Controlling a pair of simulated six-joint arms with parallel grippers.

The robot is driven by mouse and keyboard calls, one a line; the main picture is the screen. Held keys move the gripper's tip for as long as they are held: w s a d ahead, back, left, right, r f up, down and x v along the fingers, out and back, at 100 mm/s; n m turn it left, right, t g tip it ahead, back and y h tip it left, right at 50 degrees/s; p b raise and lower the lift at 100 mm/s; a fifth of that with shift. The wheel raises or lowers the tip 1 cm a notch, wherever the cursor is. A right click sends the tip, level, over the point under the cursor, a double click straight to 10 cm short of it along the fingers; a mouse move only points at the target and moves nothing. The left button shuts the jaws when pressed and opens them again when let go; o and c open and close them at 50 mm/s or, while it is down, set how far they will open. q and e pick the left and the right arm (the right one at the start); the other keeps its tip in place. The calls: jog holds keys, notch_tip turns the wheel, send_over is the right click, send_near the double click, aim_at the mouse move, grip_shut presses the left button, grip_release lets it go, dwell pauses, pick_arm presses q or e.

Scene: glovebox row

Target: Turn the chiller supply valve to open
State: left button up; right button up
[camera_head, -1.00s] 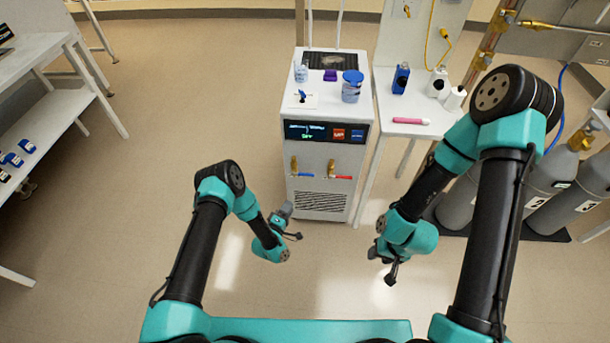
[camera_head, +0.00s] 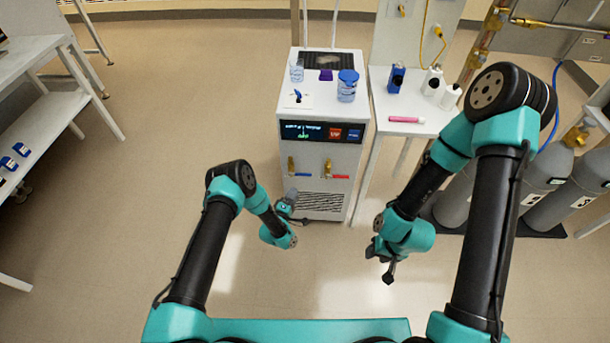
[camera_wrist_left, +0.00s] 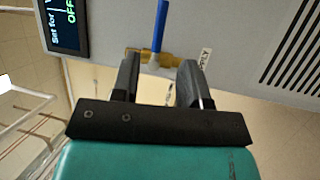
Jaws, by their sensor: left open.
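The white chiller (camera_head: 340,110) stands ahead, with two brass valves on its front panel. The left one is a supply valve with a blue lever (camera_head: 300,174), the right one has a red lever (camera_head: 338,176). In the left wrist view the blue lever (camera_wrist_left: 160,25) lies across its brass body (camera_wrist_left: 150,56), sideways on the panel. My left gripper (camera_head: 287,200) is just below this valve. In the left wrist view its fingers (camera_wrist_left: 157,78) are open, on either side of the lever's line, with contact not visible.
The chiller's display (camera_head: 320,132) is lit; its wrist-view text (camera_wrist_left: 63,25) includes "OFF". A blue-lidded jar (camera_head: 347,88) stands on top. A side table (camera_head: 410,118) with bottles and gas cylinders (camera_head: 530,175) are at right. The floor left of the chiller is clear.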

aim_at(305, 175)
pick_arm(q)
jog(key=x, duration=1.1)
jog(key=shift+s, duration=0.1)
jog(key=shift+c, duration=0.3)
grip_shut()
